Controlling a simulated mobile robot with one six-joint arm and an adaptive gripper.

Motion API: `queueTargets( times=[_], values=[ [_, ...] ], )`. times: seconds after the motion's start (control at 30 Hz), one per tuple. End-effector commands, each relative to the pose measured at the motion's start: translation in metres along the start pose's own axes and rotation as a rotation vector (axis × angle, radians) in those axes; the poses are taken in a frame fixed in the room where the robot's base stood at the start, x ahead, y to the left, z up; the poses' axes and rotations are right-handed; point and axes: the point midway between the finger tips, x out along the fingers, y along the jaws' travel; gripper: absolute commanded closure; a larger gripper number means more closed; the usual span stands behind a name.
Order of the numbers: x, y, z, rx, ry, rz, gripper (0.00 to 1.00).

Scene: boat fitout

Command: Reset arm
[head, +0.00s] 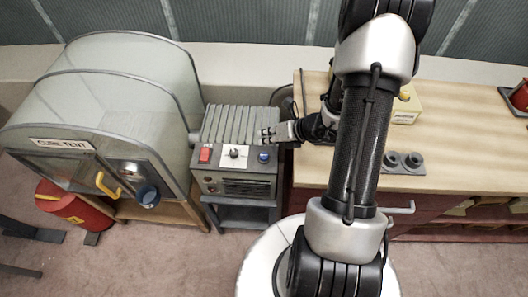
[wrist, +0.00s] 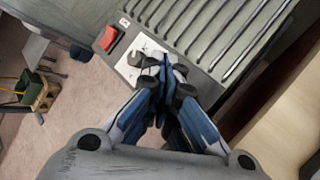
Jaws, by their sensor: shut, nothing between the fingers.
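My gripper (head: 268,134) reaches left from my arm in the head view, over the top of a grey ribbed machine (head: 238,158). Its fingers are shut and empty. In the wrist view my gripper (wrist: 172,75) has its tips together at the white panel (wrist: 137,57) on the machine, close to the knob there. I cannot tell whether the tips touch it. A red switch (head: 205,154) is left of the panel, and it also shows in the wrist view (wrist: 107,39). A blue button (head: 264,156) is right of the panel in the head view; the wrist view hides it.
A clear-walled cure tent (head: 110,110) with a yellow handle stands left of the machine. A wooden workbench (head: 460,150) stands right, with a yellow box (head: 406,108) and dark round fittings (head: 403,161) on it. A red drum (head: 75,212) sits on the floor at left.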

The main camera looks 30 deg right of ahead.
Motion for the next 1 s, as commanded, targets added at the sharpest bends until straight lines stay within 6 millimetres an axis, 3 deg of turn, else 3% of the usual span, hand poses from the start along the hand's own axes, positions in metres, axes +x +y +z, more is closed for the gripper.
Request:
queueTargets(
  times=[0.77, 0.87, 1.0],
  values=[
    [0.0, 0.003, 0.001, -0.017, 0.001, 0.004, 1.0],
    [-0.006, 0.023, 0.009, -0.13, 0.012, 0.031, 1.0],
    [-0.028, 0.089, 0.024, -0.51, 0.054, 0.119, 1.0]
  ],
)
